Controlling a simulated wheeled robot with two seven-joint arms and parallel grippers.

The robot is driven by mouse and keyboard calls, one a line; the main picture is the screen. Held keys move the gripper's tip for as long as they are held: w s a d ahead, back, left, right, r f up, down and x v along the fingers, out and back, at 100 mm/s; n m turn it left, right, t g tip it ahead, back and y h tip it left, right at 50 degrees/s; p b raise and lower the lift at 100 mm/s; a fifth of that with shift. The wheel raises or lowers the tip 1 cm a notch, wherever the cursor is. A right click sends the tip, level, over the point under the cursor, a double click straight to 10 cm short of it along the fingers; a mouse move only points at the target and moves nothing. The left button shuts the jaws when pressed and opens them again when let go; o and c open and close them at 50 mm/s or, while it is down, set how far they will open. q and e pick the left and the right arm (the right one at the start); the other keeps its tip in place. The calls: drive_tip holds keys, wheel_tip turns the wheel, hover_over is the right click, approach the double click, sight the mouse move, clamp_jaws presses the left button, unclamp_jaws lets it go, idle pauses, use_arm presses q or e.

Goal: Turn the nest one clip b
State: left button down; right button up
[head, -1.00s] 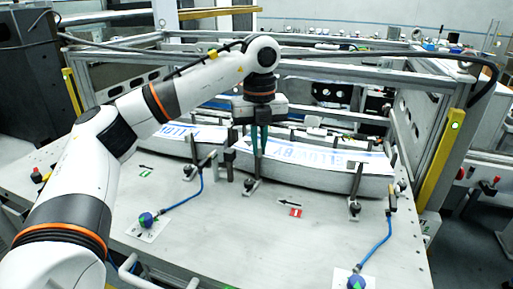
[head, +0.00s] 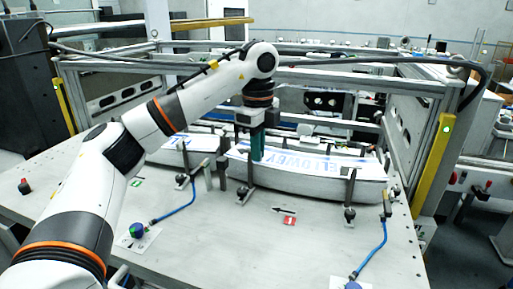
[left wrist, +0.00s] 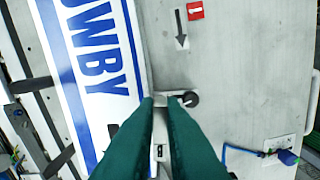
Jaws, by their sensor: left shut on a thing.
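Nest one, by the red "1" tag (head: 290,221), holds a long block with a white and blue label (head: 317,166); part of the lettering also shows in the left wrist view (left wrist: 97,60). A clip with a dark upright post and a round knob stands at its left end (head: 246,188); I take it for clip b. My left gripper (head: 257,158) is at the top of this post, its green fingers shut on the clip's upper part. In the left wrist view the fingers (left wrist: 160,100) hide what is gripped; a dark knob (left wrist: 190,99) shows beside the tips. My right gripper is out of view.
Another clip (head: 349,215) stands at the nest's right end. A second labelled block (head: 185,145) lies to the left, with dark posts between. Blue hoses cross the plate (head: 235,250). A metal frame and yellow post (head: 433,165) bound the right. The front plate is mostly clear.

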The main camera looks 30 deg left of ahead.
use_arm(q)
drive_tip(key=shift+w+r+n, duration=0.1)
drive_tip(key=shift+n, duration=0.5)
drive_tip(key=c, duration=1.5)
unclamp_jaws()
wheel_tip(320, 180, up, 12)
drive_tip(key=shift+f+p, duration=0.1)
drive_tip(key=shift+p, duration=0.5)
